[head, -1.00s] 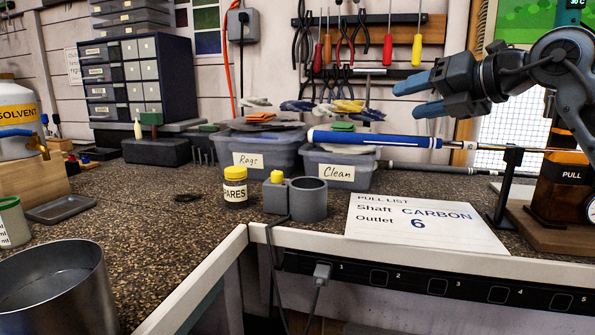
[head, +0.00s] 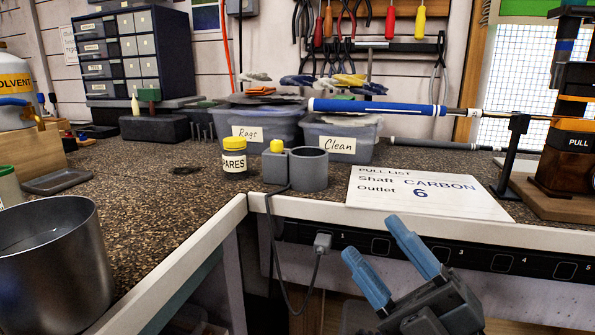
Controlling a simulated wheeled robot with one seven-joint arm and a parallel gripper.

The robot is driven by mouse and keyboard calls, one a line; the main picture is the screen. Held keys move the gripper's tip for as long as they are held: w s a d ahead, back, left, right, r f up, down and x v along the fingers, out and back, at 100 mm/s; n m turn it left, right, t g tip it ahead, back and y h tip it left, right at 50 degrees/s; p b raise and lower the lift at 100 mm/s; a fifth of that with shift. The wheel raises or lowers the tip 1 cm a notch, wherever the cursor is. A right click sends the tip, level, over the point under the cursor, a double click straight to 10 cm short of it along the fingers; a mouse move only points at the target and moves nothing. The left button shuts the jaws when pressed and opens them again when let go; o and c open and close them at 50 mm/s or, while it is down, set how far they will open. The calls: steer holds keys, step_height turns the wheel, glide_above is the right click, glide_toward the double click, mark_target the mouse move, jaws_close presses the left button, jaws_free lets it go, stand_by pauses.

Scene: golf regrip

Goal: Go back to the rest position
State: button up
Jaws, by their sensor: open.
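My gripper (head: 388,262) is in the lower right of the head view, in front of the bench's front edge. Its two blue fingers are apart and nothing is between them. A golf club with a blue grip (head: 377,107) lies level above the bench, its shaft running right across a black stand (head: 508,155). My gripper is well below and apart from the club.
The outlet strip (head: 405,249) along the bench front is behind my gripper, with a plug (head: 322,243) in it near outlet 1. A pull list card (head: 425,194), a grey cup holder (head: 308,170), a SPARES jar (head: 234,158) and a metal pot (head: 48,265) stand on the bench.

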steer(key=s+d+f+m+g+h+b, duration=0.1)
steer(key=s+d+f+m+h, duration=0.3)
steer(key=s+f+m+h, duration=0.5)
steer(key=s+d+f+m+g+h+b, duration=0.15)
steer(key=s+d+f+m+h, duration=0.35)
steer(key=s, duration=0.9)
steer(key=s+d+f+m+g+h+b, duration=0.1)
steer(key=s+d+f+m+h, duration=0.25)
steer(key=s+f+m, duration=0.65)
step_height(320, 180, up, 17)
steer(key=s+n+p, duration=0.1)
steer(key=p, duration=1.5)
steer(key=shift+a+r, duration=0.2)
steer(key=shift+a, duration=0.1)
steer(key=shift+s+h, duration=0.1)
steer(key=shift+h, duration=0.15)
steer(key=shift+c, duration=0.5)
